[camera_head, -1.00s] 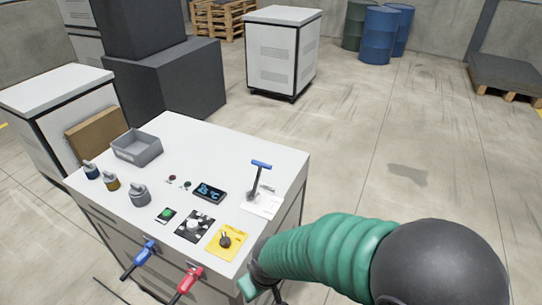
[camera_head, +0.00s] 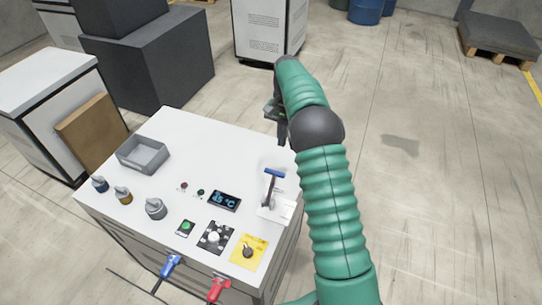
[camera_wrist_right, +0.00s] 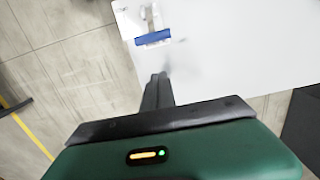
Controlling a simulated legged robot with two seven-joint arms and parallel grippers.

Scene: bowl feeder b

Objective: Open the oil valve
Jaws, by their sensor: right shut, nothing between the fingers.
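I cannot tell which control is the oil valve. A blue-handled valve (camera_head: 170,266) and a red-handled valve (camera_head: 218,288) stick out from the front of the white cabinet (camera_head: 225,140). A lever with a blue crossbar (camera_head: 274,174) stands upright on the cabinet's right side; its blue bar (camera_wrist_right: 153,38) also shows in the right wrist view. My right gripper (camera_head: 271,110) is beyond this lever, near the top's far right edge, apart from it. Its fingers (camera_wrist_right: 159,78) are together and empty. My left gripper is out of view.
The top holds a grey bin (camera_head: 142,155), several small capped pots (camera_head: 155,208), a display (camera_head: 224,201), a black knob panel (camera_head: 215,237) and a yellow plate with a dark knob (camera_head: 249,251). Dark boxes (camera_head: 150,65) stand behind.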

